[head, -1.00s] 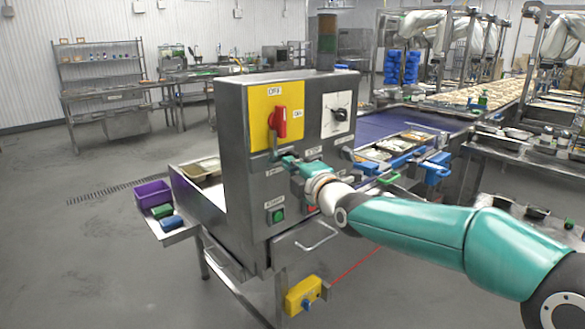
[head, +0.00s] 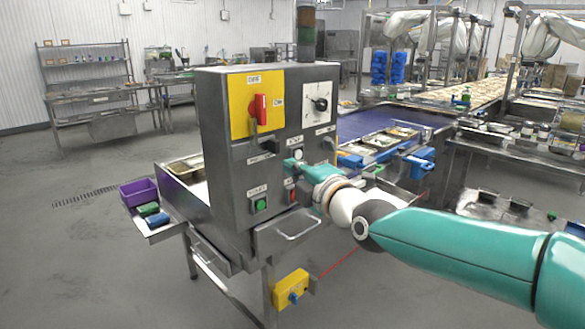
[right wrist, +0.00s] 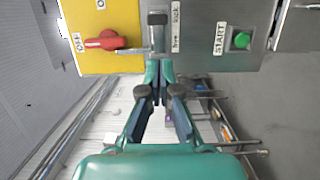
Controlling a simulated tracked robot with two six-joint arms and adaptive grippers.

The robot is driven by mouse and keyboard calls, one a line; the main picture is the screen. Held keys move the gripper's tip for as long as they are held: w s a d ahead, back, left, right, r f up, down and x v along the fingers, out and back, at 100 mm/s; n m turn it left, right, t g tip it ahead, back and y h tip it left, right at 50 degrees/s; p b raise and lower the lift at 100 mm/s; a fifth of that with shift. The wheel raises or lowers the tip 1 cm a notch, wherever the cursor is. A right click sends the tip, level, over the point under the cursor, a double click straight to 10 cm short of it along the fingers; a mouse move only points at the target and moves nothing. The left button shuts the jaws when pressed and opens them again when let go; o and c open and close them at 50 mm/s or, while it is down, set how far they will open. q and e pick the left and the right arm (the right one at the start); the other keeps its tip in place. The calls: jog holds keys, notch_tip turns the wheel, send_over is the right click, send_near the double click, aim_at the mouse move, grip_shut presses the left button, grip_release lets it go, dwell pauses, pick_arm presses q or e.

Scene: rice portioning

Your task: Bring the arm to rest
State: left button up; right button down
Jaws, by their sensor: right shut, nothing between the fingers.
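My right arm comes in from the right in the head view. Its teal gripper (head: 292,164) is shut and empty, in front of the grey control cabinet (head: 222,160). Whether it touches the cabinet cannot be told. In the right wrist view the narrow fingers (right wrist: 159,72) are together, just below a black knob (right wrist: 157,18) on the panel. The red switch (head: 260,109) sits on the yellow plate, its handle upright in the head view. The green button (head: 260,204) is low on the panel; the wrist view shows it beside a START label. My left gripper is not in view.
A dial (head: 320,104) is at the cabinet's upper right. A purple bin (head: 138,193) stands on a side shelf at left. A yellow box (head: 291,287) is mounted below. A blue conveyor (head: 375,122) runs behind. The floor at front left is clear.

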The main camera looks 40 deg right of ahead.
jog(key=shift+d, duration=0.1)
dwell(0.3)
jog(key=w+a+f+g+y, duration=0.1)
jog(key=w+a+f+g, duration=0.15)
jog(key=f, duration=0.85)
jog(key=w+a+f+g+y, duration=0.1)
jog(key=w+a+f+g, duration=0.2)
jog(key=f, duration=0.8)
jog(key=s+a+f+m+g+y, duration=0.1)
jog(key=s+a+f+g, duration=0.15)
jog(key=f, duration=0.65)
jog(key=s+a+f+g+y, duration=0.15)
jog(key=a+f, duration=0.25)
jog(key=f, duration=0.5)
jog(key=s+a+f+m+g, duration=0.4)
jog(key=s+a+f+m, duration=0.15)
jog(key=s+f, duration=0.75)
jog(key=s+a+f+m+g, duration=0.2)
jog(key=s+f+m, duration=0.1)
jog(key=s+m, duration=0.3)
jog(key=s+a+f+m+g+y, duration=0.1)
jog(key=s+a+f+m+g, duration=0.1)
jog(key=s+m, duration=0.4)
jog(key=shift+s+a+f+m, duration=0.35)
jog(key=shift+s+a+f, duration=0.2)
jog(key=shift+f, duration=0.35)
